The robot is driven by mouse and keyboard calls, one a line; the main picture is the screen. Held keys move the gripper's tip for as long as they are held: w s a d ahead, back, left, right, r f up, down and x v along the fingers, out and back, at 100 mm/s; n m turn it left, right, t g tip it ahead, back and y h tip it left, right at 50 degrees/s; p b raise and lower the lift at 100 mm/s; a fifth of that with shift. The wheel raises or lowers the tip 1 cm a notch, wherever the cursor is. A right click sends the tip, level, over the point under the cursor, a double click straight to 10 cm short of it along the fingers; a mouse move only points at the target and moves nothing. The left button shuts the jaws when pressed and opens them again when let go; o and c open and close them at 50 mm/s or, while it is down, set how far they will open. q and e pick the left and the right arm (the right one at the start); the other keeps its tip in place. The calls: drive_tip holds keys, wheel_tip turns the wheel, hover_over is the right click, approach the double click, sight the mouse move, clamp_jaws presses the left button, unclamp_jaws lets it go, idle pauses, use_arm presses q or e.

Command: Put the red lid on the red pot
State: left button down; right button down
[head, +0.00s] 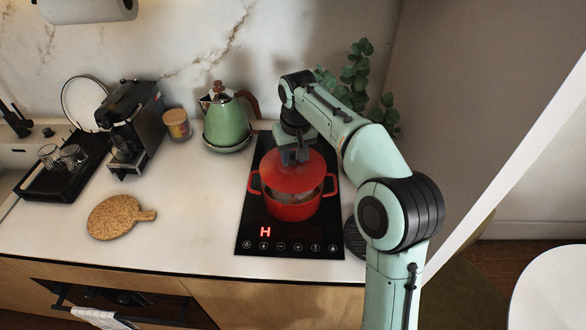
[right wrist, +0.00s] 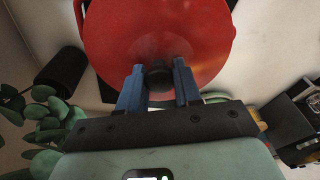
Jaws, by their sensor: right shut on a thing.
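The red pot (head: 291,208) stands on the black cooktop, with a handle on each side. My right gripper (head: 292,156) is shut on the dark knob of the red lid (head: 291,177). In the right wrist view the blue fingers (right wrist: 158,80) close on the black knob, with the red lid (right wrist: 155,35) beyond them. The lid is over the back part of the pot's opening. Part of the pot's inside shows below the lid's front edge, so the lid is not flush there. Whether its back edge touches the rim is hidden. My left gripper is not in view.
The black cooktop (head: 259,222) shows a red H. A green kettle (head: 228,122) stands behind to the left, and a leafy plant (head: 357,72) behind to the right. A coffee machine (head: 133,120) and a cork board (head: 115,217) are further left. The counter between is clear.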

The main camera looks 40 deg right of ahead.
sight(292, 163)
drive_tip(key=shift+w+f, duration=0.2)
drive_tip(key=shift+f, duration=0.1)
wheel_tip(292, 163, down, 4)
drive_tip(key=shift+s+r+b, duration=0.1)
drive_tip(key=shift+r+b, duration=0.05)
drive_tip(key=shift+b, duration=0.3)
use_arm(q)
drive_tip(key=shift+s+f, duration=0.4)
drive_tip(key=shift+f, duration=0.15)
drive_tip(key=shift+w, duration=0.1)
use_arm(e)
drive_tip(key=c, duration=1.2)
unclamp_jaws()
drive_tip(key=shift+f, duration=0.2)
drive_tip(key=o, duration=0.4)
drive_tip(key=shift+r, duration=0.1)
